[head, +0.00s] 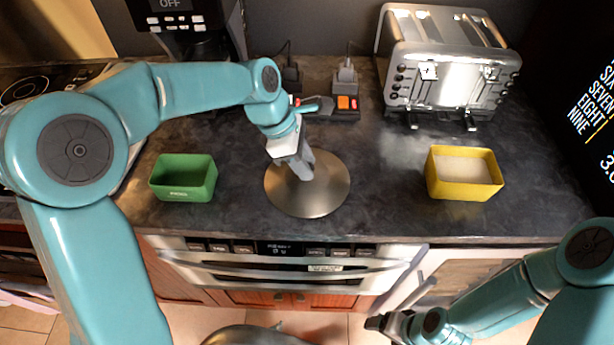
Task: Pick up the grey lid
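The grey lid (325,196) is a round metallic disc on the dark countertop, near the middle of the head view. My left gripper (303,172) is over the lid's centre, pointing down, and covers the middle of it, so any knob there is hidden. I cannot tell whether its fingers are open or closed on something. My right gripper (378,324) is low at the right, in front of the counter and away from the lid. Its fingers are too small to read.
A green container (183,190) stands left of the lid and a yellow container (464,186) with pale contents stands to the right. A silver toaster (450,75), a power strip (340,113) and a coffee machine (190,22) are behind. The microwave drawer (285,270) is below the counter edge.

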